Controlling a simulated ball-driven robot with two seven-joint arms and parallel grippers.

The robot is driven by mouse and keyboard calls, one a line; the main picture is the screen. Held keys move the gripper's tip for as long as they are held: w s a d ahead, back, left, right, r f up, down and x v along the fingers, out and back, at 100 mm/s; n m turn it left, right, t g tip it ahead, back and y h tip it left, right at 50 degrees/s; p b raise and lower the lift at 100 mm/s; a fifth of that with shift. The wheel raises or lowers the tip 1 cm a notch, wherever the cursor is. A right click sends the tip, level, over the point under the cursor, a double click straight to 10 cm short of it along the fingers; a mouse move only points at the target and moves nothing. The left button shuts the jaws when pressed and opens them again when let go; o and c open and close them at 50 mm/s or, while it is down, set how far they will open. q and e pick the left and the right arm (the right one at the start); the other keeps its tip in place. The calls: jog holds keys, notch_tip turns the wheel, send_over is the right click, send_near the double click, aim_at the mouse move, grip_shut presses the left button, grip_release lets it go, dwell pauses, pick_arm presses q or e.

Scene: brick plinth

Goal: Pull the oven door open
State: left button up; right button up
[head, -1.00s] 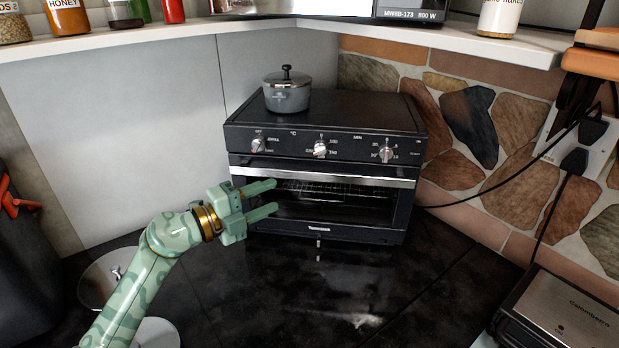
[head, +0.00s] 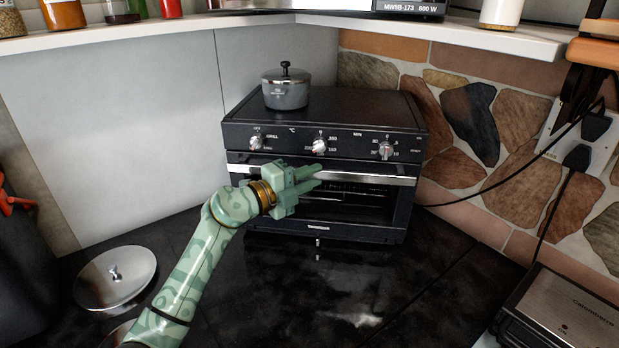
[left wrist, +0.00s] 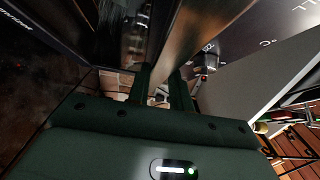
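The black toaster oven (head: 375,232) stands on the dark worktop with its glass-fronted door (head: 355,200) closed. A silver handle bar (head: 385,180) runs along the door's top edge. My left gripper (head: 321,176) is in front of the handle, left of its middle, with its green fingers pointing right. The fingers are apart, and they overlap the handle in the head view. In the left wrist view, the handle (left wrist: 193,38) runs down towards the gap between the fingertips (left wrist: 163,75). I cannot tell whether they touch it. My right gripper is not in view.
A grey lidded pot (head: 286,91) sits on top of the oven. A silver lid (head: 117,277) lies on the worktop at left. A metal appliance (head: 570,315) stands at lower right. The worktop (head: 345,290) before the oven is clear.

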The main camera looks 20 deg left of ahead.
pick_arm(q)
grip_shut()
jog(key=shift+s+f+b, duration=0.35)
jog(key=shift+s, duration=0.1)
jog(key=s+d+f+m+t+h+b, duration=0.1)
jog(key=s+d+f+m+b, duration=0.1)
jog(key=s+f, duration=0.5)
jog(key=shift+s+t, duration=0.3)
jog(key=shift+s, duration=1.1)
jog(key=shift+f, duration=0.1)
